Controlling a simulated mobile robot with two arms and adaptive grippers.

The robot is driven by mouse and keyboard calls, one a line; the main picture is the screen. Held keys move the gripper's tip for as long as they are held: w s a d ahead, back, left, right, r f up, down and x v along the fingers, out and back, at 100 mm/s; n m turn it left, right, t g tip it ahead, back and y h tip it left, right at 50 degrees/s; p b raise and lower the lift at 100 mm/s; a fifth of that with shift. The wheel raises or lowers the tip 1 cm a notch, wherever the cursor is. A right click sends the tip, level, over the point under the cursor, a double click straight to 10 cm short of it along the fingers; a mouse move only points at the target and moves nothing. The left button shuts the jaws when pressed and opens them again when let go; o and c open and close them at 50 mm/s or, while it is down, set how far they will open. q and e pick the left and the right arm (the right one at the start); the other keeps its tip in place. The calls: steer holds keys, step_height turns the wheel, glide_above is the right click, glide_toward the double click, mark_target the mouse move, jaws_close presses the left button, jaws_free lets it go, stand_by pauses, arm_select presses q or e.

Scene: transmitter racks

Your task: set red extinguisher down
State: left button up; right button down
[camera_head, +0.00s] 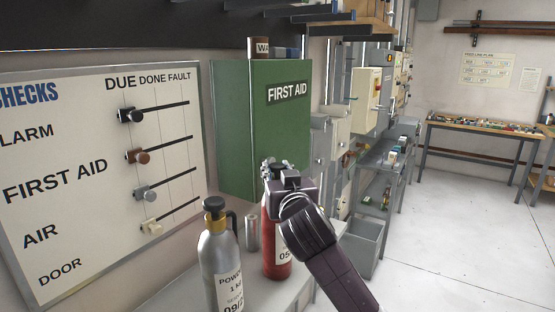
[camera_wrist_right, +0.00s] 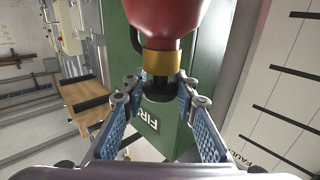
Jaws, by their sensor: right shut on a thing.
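The red extinguisher (camera_head: 270,240) is upright over the light shelf top, in front of the green first aid cabinet. I cannot tell whether its base touches the shelf. My right gripper (camera_head: 282,178) is at its top and hides its head and part of its right side. In the right wrist view the red body (camera_wrist_right: 178,22) shows with a gold collar, and the fingers of my right gripper (camera_wrist_right: 160,92) are shut around the dark neck below it. My left gripper is not in view.
A silver extinguisher (camera_head: 218,250) stands left of the red one, with a small grey cylinder (camera_head: 252,232) between them. The green FIRST AID cabinet (camera_head: 280,125) is close behind. A checks board (camera_head: 75,190) hangs at left. A grey bin (camera_head: 365,245) is at right; open floor (camera_head: 450,240) lies beyond.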

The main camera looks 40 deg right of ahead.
steer(key=shift+r, duration=0.35)
steer(key=shift+a, duration=0.1)
steer(key=c, duration=1.8)
jaws_free()
steer(key=shift+f, duration=0.4)
steer(key=shift+o, duration=1.3)
steer(key=shift+s+a+r, duration=0.1)
steer(key=p+v, duration=1.1)
steer(key=shift+s, duration=0.4)
steer(key=shift+a, duration=0.2)
